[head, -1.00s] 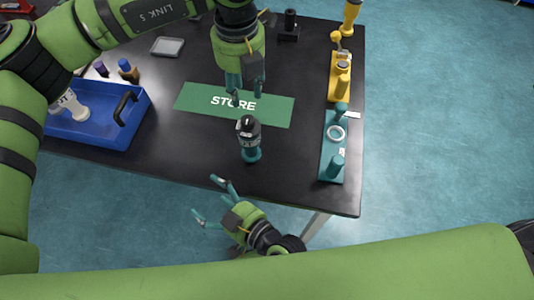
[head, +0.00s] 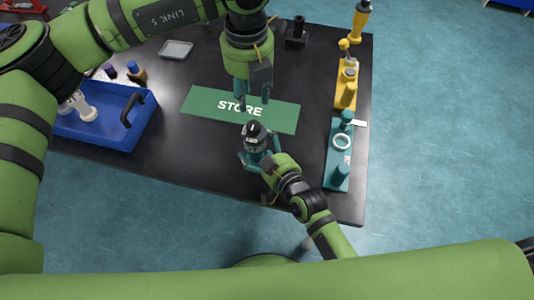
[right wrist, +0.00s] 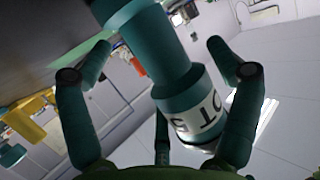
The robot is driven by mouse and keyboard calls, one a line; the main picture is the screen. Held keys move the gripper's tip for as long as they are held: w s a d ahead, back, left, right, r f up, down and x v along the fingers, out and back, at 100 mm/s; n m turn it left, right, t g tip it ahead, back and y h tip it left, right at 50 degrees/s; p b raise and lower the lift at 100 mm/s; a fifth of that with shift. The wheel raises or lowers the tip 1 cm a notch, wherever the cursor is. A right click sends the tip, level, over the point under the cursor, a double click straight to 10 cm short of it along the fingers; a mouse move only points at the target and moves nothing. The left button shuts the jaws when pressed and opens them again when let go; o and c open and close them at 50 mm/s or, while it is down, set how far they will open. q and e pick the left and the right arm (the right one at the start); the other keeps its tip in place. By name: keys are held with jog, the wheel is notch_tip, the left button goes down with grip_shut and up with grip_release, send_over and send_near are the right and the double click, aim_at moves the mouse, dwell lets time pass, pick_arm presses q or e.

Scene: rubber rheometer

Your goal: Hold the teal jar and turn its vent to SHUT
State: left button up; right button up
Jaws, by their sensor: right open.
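The teal jar (head: 254,144) stands upright on the black table, just in front of the green STORE mat. It has a dark top with a pale mark. In the right wrist view the jar (right wrist: 180,85) shows large, teal with a white lettered band; the vent's setting cannot be read. My right gripper (head: 257,162) has its fingers spread around the jar from the front; in the wrist view they stand apart from its sides. My left gripper (head: 254,102) points down above the mat, behind the jar, its fingers apart and empty.
The STORE mat (head: 281,117) lies behind the jar. A teal stand (head: 333,178) and a yellow stand (head: 341,99) line the right table edge. A blue tray (head: 105,139) with a handle is at the left. A grey dish (head: 176,50) and a black fixture (head: 297,38) sit at the back.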

jog(key=shift+w+a+f, duration=0.1)
jog(key=shift+w+a, duration=0.15)
jog(key=shift+w, duration=0.1)
jog(key=c, duration=1.3)
